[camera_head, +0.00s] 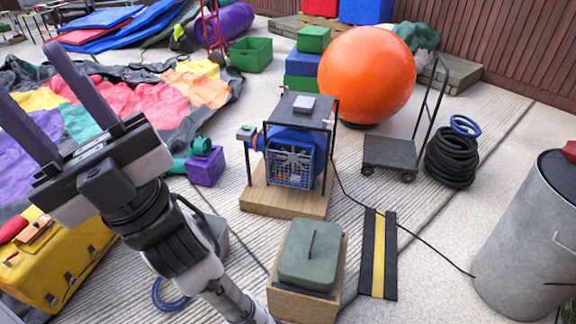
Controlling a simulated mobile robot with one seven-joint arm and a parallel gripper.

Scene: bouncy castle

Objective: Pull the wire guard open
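The wire guard (273,168) is a blue grid on the front of a blue blower (297,139). The blower sits inside a dark metal frame on a wooden base (287,203), mid-picture. The guard appears closed over the front, with pale fan parts showing behind it. My gripper (26,70) is at the upper left, its two long dark fingers spread wide apart with nothing between them. It points up and left, away from the guard, and is well apart from it. The fingertips reach near the left edge.
A green-lidded wooden box (312,256) stands in front of the blower. A purple block (206,167) stands left of it. A dark cable runs right past a black-yellow ramp (378,254). A cart (390,156) and a metal drum (530,236) stand right.

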